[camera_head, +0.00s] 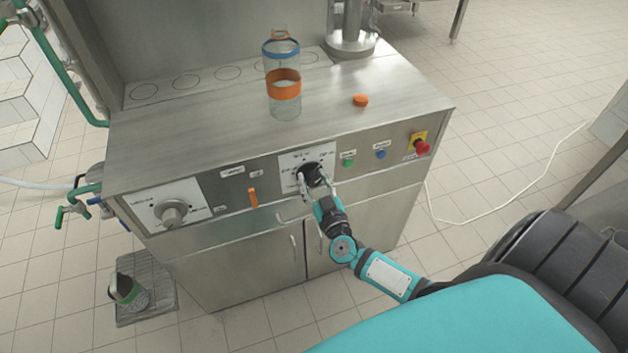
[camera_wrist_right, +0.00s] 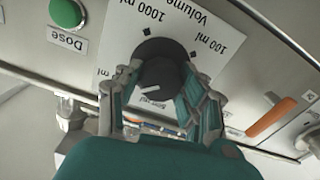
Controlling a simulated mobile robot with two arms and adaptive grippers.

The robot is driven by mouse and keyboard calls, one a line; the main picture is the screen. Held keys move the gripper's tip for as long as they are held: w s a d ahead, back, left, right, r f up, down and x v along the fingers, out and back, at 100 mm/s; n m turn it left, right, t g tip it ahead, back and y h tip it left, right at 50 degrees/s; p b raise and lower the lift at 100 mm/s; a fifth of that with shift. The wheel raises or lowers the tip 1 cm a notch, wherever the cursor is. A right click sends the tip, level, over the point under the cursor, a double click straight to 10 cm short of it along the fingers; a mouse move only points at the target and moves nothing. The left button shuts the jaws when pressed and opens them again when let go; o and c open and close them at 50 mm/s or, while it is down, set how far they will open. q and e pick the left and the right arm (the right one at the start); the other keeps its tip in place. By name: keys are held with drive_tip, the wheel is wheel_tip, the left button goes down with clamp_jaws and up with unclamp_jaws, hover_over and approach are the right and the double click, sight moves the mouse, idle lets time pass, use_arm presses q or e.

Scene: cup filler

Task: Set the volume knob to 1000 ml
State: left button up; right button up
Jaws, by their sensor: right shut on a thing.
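The volume knob (camera_head: 314,171) is on the white plate on the front panel of the steel machine. In the right wrist view, which shows the panel upside down, the black knob (camera_wrist_right: 160,66) has a white pointer line at its lower left. That line lies close to a label that looks like 500 ml. The 1000 ml label (camera_wrist_right: 146,20) is above left of the knob in that view, and the 100 ml label is above right. My right gripper (camera_head: 308,178) is shut on the knob, one finger on each side. My left gripper is not in view.
A clear bottle (camera_head: 284,98) with an orange band stands on the machine top, with an orange cap (camera_head: 360,100) beside it. A green Dose button (camera_wrist_right: 67,13), a red emergency stop (camera_head: 422,147) and an orange lever (camera_head: 253,198) are on the panel near the knob.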

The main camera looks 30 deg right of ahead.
drive_tip(key=shift+m, duration=0.5)
drive_tip(key=m, duration=0.2)
drive_tip(key=shift+m+p, duration=0.35)
drive_tip(key=shift+m, duration=0.05)
drive_tip(key=m, duration=0.3)
drive_tip(key=shift+m, duration=0.4)
drive_tip(key=m+b, duration=0.1)
drive_tip(key=m, duration=0.3)
drive_tip(key=shift+f, duration=0.1)
drive_tip(key=shift+m+b, duration=0.6)
drive_tip(key=shift+m, duration=2.1)
drive_tip(key=o, duration=1.2)
